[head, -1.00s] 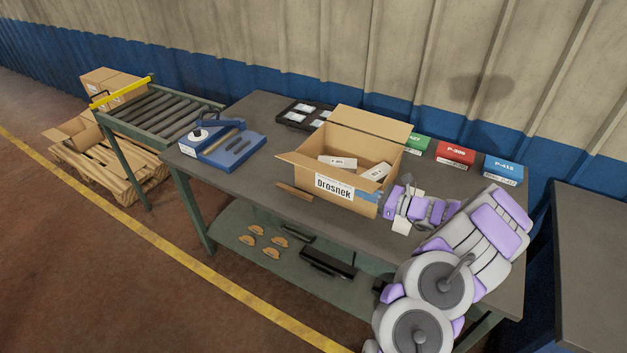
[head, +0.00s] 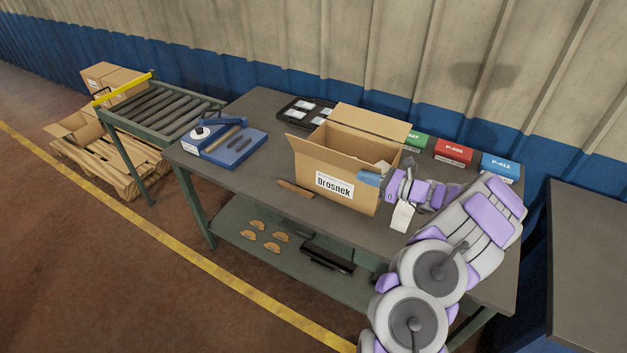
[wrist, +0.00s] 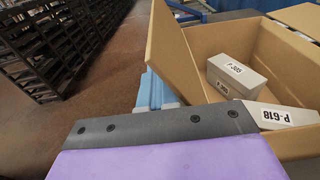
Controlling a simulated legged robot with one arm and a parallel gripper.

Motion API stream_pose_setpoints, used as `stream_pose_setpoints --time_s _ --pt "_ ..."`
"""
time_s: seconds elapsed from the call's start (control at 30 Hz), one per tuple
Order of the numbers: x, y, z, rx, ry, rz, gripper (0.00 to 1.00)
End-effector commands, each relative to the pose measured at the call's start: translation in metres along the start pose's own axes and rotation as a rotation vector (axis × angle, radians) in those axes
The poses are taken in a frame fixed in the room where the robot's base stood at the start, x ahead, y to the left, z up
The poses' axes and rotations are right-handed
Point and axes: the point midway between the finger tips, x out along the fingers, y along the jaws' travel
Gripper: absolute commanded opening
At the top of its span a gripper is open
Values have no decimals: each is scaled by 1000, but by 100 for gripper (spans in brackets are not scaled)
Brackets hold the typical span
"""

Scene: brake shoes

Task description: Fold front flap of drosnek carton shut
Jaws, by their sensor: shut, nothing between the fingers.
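The Drosnek carton (head: 345,195) stands on the workbench, open at the top. In the wrist view this flap (wrist: 175,50) rises on the left, leaning a little. The back flap (head: 372,120) stands up behind. My gripper (head: 369,179) is shut and empty at the carton's front right. Its blue fingertips (wrist: 152,92) are outside the flap, close against it; contact is not clear. White boxes marked P-305 (wrist: 237,78) and P-618 (wrist: 280,116) lie in the carton.
Green (head: 416,141), red (head: 454,153) and blue (head: 500,167) boxes stand behind my arm. A blue fixture (head: 225,147) is at the bench's left, a black tray (head: 305,111) at the back. A brown strip (head: 295,188) lies before the carton.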

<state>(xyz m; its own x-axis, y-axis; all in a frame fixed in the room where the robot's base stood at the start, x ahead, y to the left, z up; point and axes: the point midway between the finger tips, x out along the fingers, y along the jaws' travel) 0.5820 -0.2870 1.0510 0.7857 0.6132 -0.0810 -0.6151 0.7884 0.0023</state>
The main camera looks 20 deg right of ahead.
Motion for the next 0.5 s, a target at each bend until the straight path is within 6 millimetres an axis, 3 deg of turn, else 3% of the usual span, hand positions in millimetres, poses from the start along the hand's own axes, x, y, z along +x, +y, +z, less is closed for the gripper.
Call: stream_pose_setpoints --time_s 0.5 --pt "-1 -28 18 0 2 -2 0"
